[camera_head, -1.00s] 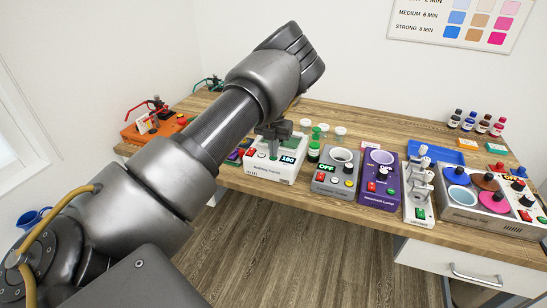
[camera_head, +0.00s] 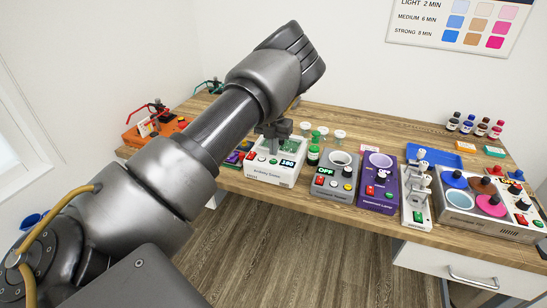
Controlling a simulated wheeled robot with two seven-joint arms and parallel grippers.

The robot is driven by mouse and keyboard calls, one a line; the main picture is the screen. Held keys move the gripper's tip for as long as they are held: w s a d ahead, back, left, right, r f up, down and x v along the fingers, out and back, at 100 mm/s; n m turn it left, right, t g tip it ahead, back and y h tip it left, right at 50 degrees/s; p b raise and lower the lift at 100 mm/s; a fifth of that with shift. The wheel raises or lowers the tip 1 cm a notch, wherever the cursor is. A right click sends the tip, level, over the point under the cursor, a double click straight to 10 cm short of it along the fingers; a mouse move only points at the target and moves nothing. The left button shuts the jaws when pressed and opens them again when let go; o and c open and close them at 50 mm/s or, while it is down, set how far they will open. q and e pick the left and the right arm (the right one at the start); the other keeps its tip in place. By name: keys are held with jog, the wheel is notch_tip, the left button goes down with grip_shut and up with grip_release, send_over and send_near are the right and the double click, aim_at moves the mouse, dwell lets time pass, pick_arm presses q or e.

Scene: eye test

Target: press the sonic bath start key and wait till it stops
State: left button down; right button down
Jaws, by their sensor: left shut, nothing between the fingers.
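A grey box (camera_head: 332,190) with a round white-rimmed well on top stands on the wooden bench. Its display (camera_head: 326,171) reads OFF in green, and red, white and yellow keys sit on its front. It may be the sonic bath, but its label is too small to read. My left gripper (camera_head: 273,148) is shut and empty, pointing down over the white scale-like device (camera_head: 271,171) left of the grey box. It is apart from the grey box. I cannot tell whether its tips touch the white device. My right gripper is not in view.
A purple lamp device (camera_head: 377,196), a white stand (camera_head: 416,207) and a multi-well unit (camera_head: 460,217) stand to the right.

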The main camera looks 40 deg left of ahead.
pick_arm(q)
notch_tip(320, 180, up, 5)
jog(key=p, duration=0.3)
jog(key=shift+r+p, duration=0.2)
jog(key=shift+p, duration=0.1)
dwell(0.3)
